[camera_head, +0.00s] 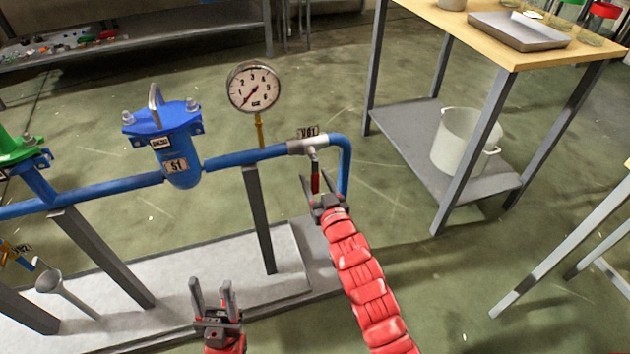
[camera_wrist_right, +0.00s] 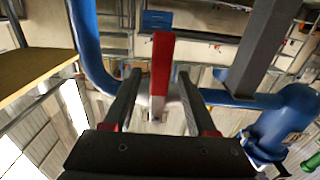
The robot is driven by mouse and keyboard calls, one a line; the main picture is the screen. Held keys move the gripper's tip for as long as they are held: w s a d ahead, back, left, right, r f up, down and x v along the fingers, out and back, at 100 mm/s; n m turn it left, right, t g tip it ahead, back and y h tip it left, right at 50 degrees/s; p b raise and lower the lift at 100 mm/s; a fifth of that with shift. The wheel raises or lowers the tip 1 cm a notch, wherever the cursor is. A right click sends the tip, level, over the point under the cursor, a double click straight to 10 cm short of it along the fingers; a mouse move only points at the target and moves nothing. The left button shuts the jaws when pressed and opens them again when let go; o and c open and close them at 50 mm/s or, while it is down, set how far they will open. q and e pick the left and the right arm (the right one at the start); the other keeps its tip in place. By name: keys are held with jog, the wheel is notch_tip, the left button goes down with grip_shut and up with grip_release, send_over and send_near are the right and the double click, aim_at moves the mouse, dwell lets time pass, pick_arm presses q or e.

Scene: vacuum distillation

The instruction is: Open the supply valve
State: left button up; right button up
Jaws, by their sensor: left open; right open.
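The supply valve (camera_head: 305,146), tagged V01, sits on the blue pipe right of the gauge. Its red lever (camera_head: 315,182) hangs down below it. My right gripper (camera_head: 321,187) is open at the lever. In the right wrist view the red lever (camera_wrist_right: 161,65) lies between the two spread fingers of my right gripper (camera_wrist_right: 160,76), with a visible gap on each side. My left gripper (camera_head: 212,287) is open and empty at the bottom, in front of the grey plinth and well away from the valve.
The blue pipe (camera_head: 100,193) runs left to a blue filter housing (camera_head: 180,150) and bends down right of the valve. A pressure gauge (camera_head: 254,88) stands beside the valve. A wooden-topped table (camera_head: 480,35) with a white pot (camera_head: 460,140) on its shelf is at right.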

jog(key=shift+w+a+r, duration=0.1)
jog(key=shift+w, duration=0.2)
grip_shut()
dwell(1.3)
